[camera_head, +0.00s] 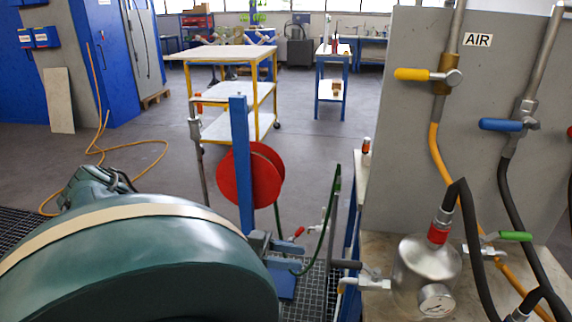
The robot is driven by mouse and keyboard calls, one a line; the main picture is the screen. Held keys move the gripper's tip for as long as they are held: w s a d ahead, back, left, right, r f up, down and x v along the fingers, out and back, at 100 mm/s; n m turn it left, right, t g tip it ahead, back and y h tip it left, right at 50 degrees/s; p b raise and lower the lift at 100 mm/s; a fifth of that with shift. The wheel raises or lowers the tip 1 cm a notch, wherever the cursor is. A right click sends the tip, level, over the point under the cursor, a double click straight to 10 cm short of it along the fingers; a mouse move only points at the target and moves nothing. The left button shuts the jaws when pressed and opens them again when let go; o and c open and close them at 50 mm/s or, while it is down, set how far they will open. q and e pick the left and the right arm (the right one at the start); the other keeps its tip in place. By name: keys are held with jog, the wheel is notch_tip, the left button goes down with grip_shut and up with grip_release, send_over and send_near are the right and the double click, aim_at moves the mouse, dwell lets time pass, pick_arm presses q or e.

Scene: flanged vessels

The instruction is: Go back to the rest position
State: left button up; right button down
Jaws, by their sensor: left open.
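A dark teal, rounded body with a cream band fills the lower left of the head view and hides the floor behind it; I take it to be my left arm, close to the camera. Beyond it, a small dark part with black cables, which I take to be my left gripper (92,184), sits over the grating at the left. Its fingers are hard to make out, and nothing is seen held in it. It is well apart from the steel vessel (425,270) at the lower right. My right gripper is not in view.
The vessel with its gauge (436,301) stands before a grey panel (400,130) with valves and hoses. A red hose reel (268,178) hangs on a blue post (241,150). A yellow-framed cart (232,92) stands behind. An orange hose (135,147) lies on open floor at left.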

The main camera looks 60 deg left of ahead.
pick_arm(q)
jog(key=shift+s+a, duration=0.4)
jog(key=shift+a, duration=0.05)
dwell(0.3)
jog(key=d+f+n+g+y, duration=0.2)
jog(key=d+f+n+y, duration=0.2)
jog(key=d+f+y, duration=0.75)
jog(key=s+d+r+g, duration=0.2)
jog(key=s+d+g, duration=0.2)
jog(key=d, duration=0.3)
jog(key=s+d+r+g, duration=0.3)
jog(key=d+g, duration=0.1)
jog(key=d, duration=0.2)
jog(key=w+d+f+t+h+p, duration=0.1)
jog(key=w+d+f+t+h, duration=0.1)
jog(key=w+d+f+t, duration=0.3)
jog(key=shift+w+d+f+m+t+h, duration=0.35)
jog(key=shift+d+t, duration=0.5)
jog(key=shift+t, duration=0.35)
